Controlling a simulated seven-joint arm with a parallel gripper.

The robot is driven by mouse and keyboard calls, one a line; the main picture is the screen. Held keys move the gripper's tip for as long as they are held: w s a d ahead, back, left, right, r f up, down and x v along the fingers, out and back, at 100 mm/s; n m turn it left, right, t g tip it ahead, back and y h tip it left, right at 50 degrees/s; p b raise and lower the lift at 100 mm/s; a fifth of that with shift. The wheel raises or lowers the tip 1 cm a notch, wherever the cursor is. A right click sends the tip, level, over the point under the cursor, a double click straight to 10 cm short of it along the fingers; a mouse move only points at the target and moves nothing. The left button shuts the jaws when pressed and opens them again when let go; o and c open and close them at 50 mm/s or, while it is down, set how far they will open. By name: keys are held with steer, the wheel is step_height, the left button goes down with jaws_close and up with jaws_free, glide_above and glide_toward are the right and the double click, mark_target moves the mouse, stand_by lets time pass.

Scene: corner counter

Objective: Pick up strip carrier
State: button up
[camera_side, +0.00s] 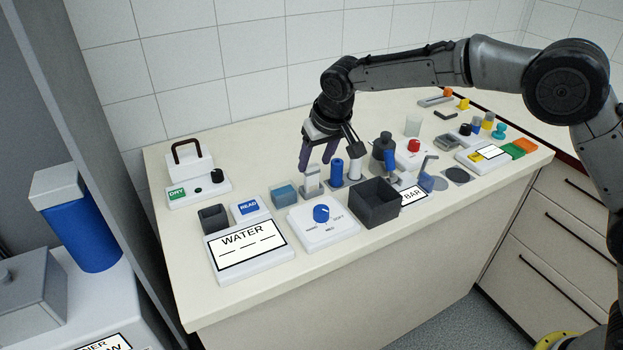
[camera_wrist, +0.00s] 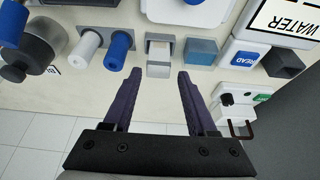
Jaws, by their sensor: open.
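A small pale block with a grey base (camera_side: 312,183), which seems to be the strip carrier, stands upright on the counter between a blue-grey block and a blue cylinder. In the wrist view the pale block (camera_wrist: 159,53) lies just beyond the fingertips, in line with the gap between them. My gripper (camera_side: 317,166) is open above and behind it in the side view. In the wrist view its dark purple fingers (camera_wrist: 160,76) are apart with nothing between them. I cannot tell whether a fingertip touches the block.
A blue cylinder (camera_side: 337,172) and a white cylinder (camera_side: 355,168) stand close to the right. A blue-grey block (camera_side: 284,194) is close on the left. A dial box (camera_side: 323,228) and black open bin (camera_side: 375,203) stand in front. The counter behind is mostly clear.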

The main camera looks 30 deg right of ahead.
mark_target(313, 167)
steer(key=shift+x, duration=2.95)
steer(key=shift+w+d, duration=0.1)
steer(key=shift+r, duration=0.1)
jaws_close()
